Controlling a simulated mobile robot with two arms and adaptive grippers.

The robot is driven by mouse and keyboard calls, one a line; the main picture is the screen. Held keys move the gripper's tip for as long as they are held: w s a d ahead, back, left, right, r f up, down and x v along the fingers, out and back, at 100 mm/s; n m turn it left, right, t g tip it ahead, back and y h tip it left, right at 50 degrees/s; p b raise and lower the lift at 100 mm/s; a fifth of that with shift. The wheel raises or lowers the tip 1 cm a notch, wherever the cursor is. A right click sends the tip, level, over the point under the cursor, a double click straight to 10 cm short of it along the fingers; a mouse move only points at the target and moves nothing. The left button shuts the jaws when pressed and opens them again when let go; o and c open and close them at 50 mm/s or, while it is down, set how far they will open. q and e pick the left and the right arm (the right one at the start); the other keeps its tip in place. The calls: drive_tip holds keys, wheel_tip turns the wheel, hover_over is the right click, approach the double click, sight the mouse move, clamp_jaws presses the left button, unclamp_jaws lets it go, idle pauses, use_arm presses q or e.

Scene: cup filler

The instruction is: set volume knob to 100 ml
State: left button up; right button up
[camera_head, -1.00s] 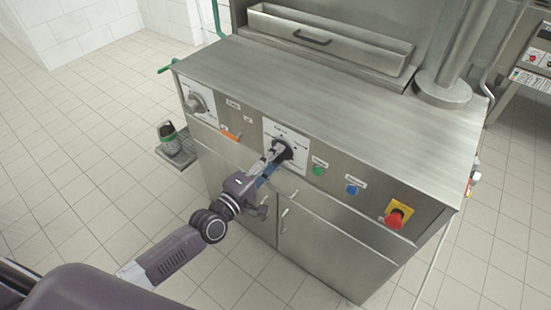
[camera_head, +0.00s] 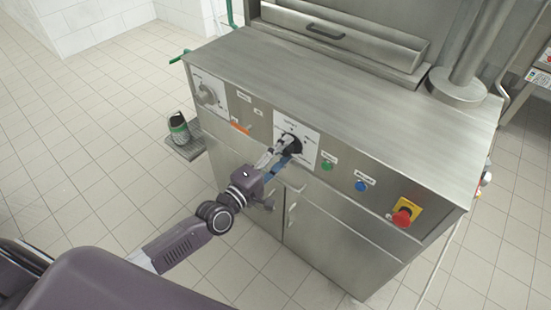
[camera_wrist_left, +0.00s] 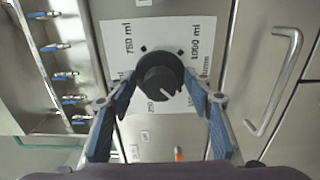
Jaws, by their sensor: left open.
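The volume knob (camera_head: 294,144) is a black round knob on a white dial plate (camera_head: 311,139) in the machine's front panel. In the left wrist view the knob (camera_wrist_left: 158,76) shows a pale pointer line toward the lower right. The plate (camera_wrist_left: 178,30) there reads 750 ml, 1000 ml and, partly hidden, 250; other marks are too small or covered. My left gripper (camera_head: 279,150) is open in front of the knob. In the left wrist view its blue-padded fingers (camera_wrist_left: 161,82) lie either side of the knob; contact cannot be told. My right gripper is out of view.
Another knob (camera_head: 207,94) sits at the panel's left, with an orange switch (camera_head: 240,129) between. Right of the dial are a green button (camera_head: 327,165), a blue button (camera_head: 361,186) and a red emergency stop (camera_head: 403,214). A door handle (camera_head: 291,215) is below. Floor in front is clear.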

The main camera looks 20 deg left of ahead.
use_arm(q)
drive_tip(key=v, duration=1.1)
drive_tip(key=shift+s, duration=0.35)
drive_tip(key=shift+a, duration=0.1)
